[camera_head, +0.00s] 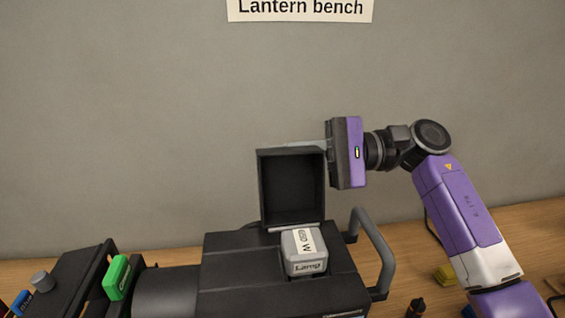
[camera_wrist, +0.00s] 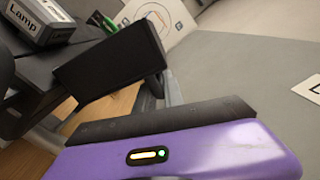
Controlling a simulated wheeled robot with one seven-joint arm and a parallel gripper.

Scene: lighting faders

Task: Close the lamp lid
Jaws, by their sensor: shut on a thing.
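The lamp lid (camera_head: 291,190) stands upright, open, at the back of the black lantern housing (camera_head: 235,262). Its hollow inner side faces the head camera. The lid also shows as a dark panel in the wrist view (camera_wrist: 112,65). A grey lamp block (camera_head: 304,252) labelled "Lamp" sits in the opening in front of the lid; it shows at the top left of the wrist view (camera_wrist: 40,22). My gripper (camera_head: 300,144) reaches in from the right and is shut on the lid's top edge. The fingertips are thin and partly hidden.
A grey curved handle (camera_head: 375,250) rises at the housing's right side. A green block (camera_head: 118,278) and a grey knob (camera_head: 42,281) are at the left. The wall behind is bare below the sign (camera_head: 300,10).

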